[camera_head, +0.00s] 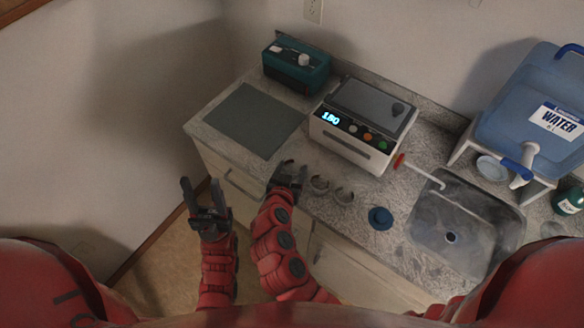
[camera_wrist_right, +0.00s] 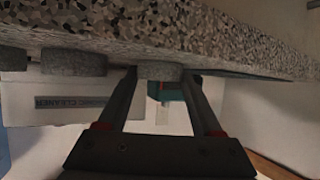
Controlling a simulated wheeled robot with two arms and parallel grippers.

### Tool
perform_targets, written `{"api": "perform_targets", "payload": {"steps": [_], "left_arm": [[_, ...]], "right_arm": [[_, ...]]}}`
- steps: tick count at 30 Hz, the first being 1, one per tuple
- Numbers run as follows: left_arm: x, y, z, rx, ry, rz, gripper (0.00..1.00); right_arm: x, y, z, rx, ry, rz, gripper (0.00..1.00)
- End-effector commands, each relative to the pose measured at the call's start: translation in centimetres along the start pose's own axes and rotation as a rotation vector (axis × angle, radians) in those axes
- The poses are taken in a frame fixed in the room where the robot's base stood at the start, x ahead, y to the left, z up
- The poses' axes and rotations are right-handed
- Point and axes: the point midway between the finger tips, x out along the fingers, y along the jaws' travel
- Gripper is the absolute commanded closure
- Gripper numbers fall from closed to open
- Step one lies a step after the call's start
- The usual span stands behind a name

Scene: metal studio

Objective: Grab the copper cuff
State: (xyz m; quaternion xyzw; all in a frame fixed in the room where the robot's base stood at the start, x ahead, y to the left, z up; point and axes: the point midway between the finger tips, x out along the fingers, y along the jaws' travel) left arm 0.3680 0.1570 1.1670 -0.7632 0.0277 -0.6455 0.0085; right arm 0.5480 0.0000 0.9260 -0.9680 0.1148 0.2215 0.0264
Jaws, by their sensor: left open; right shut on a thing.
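Three short ring-like cuffs stand in a row near the counter's front edge. All look grey in this light, so I cannot tell a copper one by colour. My right gripper (camera_head: 288,172) is at the leftmost cuff and largely hides it in the head view. In the right wrist view, its fingers (camera_wrist_right: 160,82) are shut on that cuff (camera_wrist_right: 160,70), one on each side, at the counter surface. The middle cuff (camera_head: 320,184) and the rightmost cuff (camera_head: 343,196) stand free to its right. My left gripper (camera_head: 202,192) is open and empty, off the counter's front left.
A white device with a lit display (camera_head: 345,138) stands behind the cuffs. A grey mat (camera_head: 245,120) and teal box (camera_head: 297,65) are at the left. A blue round object (camera_head: 380,218), the sink (camera_head: 465,230) and the water container (camera_head: 535,105) are at the right.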

Motion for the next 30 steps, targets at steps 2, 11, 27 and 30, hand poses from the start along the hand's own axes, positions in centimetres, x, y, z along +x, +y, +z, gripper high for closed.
{"api": "perform_targets", "payload": {"steps": [2, 11, 27, 30], "left_arm": [[0.0, 0.0, 0.0, 0.000, 0.000, 0.000, 0.50], [0.0, 0.0, 0.0, 0.000, 0.000, 0.000, 0.50], [-3.0, 0.1, 0.5, 0.000, 0.000, 0.000, 0.50], [-3.8, 0.2, 0.6, 0.000, 0.000, 0.000, 0.50]], "right_arm": [[0.0, 0.0, 0.0, 0.000, 0.000, 0.000, 0.70], [0.0, 0.0, 0.0, 0.000, -0.001, 0.000, 0.87], [-3.2, 1.1, -2.1, -0.003, 0.002, -0.006, 0.87], [-4.9, 2.3, -1.5, -0.002, 0.001, -0.007, 0.87]]}}
